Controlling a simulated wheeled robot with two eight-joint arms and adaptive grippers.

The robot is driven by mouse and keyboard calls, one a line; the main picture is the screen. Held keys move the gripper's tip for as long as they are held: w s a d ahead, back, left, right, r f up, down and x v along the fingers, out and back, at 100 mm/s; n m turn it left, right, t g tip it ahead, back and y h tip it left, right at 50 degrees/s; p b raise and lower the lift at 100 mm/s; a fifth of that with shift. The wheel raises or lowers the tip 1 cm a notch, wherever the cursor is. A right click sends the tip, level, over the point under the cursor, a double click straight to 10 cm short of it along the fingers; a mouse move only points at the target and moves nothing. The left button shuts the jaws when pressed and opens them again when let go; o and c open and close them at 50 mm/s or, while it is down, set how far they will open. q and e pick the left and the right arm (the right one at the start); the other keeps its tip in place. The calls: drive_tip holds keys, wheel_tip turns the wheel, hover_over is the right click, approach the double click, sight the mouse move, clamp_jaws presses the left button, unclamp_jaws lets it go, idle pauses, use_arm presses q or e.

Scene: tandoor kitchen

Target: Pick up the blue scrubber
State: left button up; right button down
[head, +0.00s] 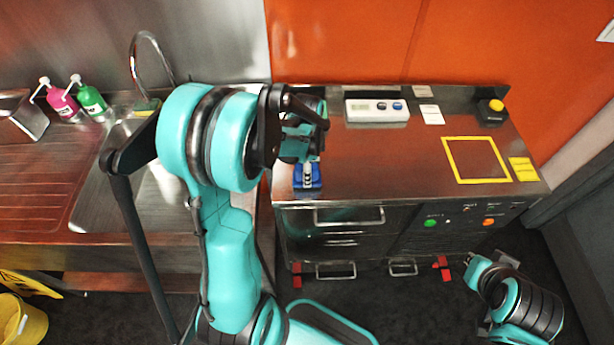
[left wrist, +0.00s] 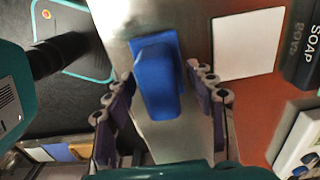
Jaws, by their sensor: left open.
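The blue scrubber (head: 308,184) lies on the steel counter near its front left edge, partly hidden by my left gripper in the head view. In the left wrist view the blue scrubber (left wrist: 160,85) has a raised blue handle and lies between the two fingers. My left gripper (head: 304,163) is directly over it. In the left wrist view the left gripper (left wrist: 161,78) is open, with a finger on each side and a visible gap to the handle. My right gripper (head: 476,272) is low at the right, in front of the counter and away from the scrubber; its fingers are too small to read.
The steel counter (head: 390,160) is mostly clear. A white control box (head: 376,111), cards, a yellow-outlined square (head: 477,160) and a black box with a yellow button (head: 493,109) are on it. A sink with a curved faucet (head: 146,40), pink (head: 61,102) and green bottles (head: 91,99) are left.

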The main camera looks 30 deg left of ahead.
use_arm(q)
clamp_jaws()
drive_tip(key=shift+r, duration=0.1)
drive_tip(key=shift+r, duration=0.5)
drive_tip(key=r+p, duration=0.1)
drive_tip(key=r, duration=0.1)
drive_tip(key=d+r+p, duration=0.1)
drive_tip(key=r, duration=0.1)
drive_tip(key=shift+d, duration=0.15)
drive_tip(key=w+d+r+p, duration=0.1)
drive_tip(key=d+r+p, duration=0.1)
drive_tip(key=d+r, duration=0.4)
drive_tip(key=d, duration=0.4)
drive_tip(key=shift+w+d, duration=0.15)
drive_tip(key=shift+w, duration=0.05)
